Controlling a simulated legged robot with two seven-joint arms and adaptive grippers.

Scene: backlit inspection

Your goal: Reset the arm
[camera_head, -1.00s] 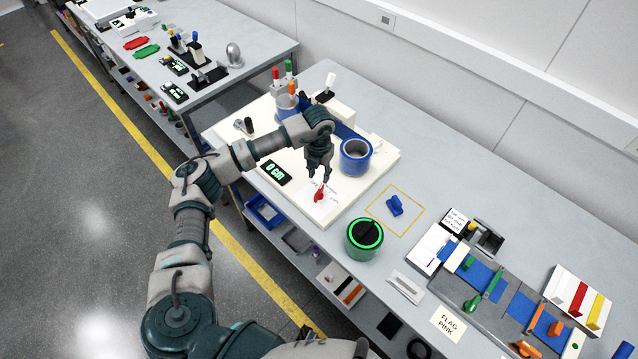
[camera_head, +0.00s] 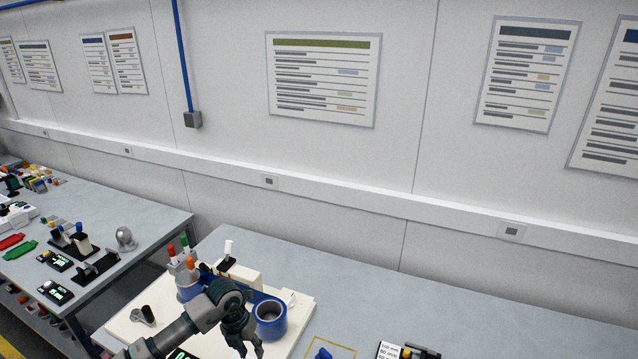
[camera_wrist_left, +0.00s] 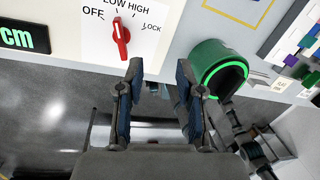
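My left gripper (camera_head: 250,350) is low in the head view, in front of and left of a blue cylindrical cup (camera_head: 270,318) on the cream board (camera_head: 126,325). In the left wrist view its two dark fingers (camera_wrist_left: 158,78) are apart with nothing between them. A red knob (camera_wrist_left: 121,38) on a white dial marked OFF, LOW, HIGH and LOCK lies beyond the left finger, apart from it. The knob's tip points up, slightly left. A dark jointed part at the lower right of the wrist view may be my right arm; its fingers are unclear.
Upright coloured pegs and a white-topped switch (camera_head: 228,252) stand at the board's back. The grey table (camera_head: 360,290) is clear behind the cup. The wall carries posters.

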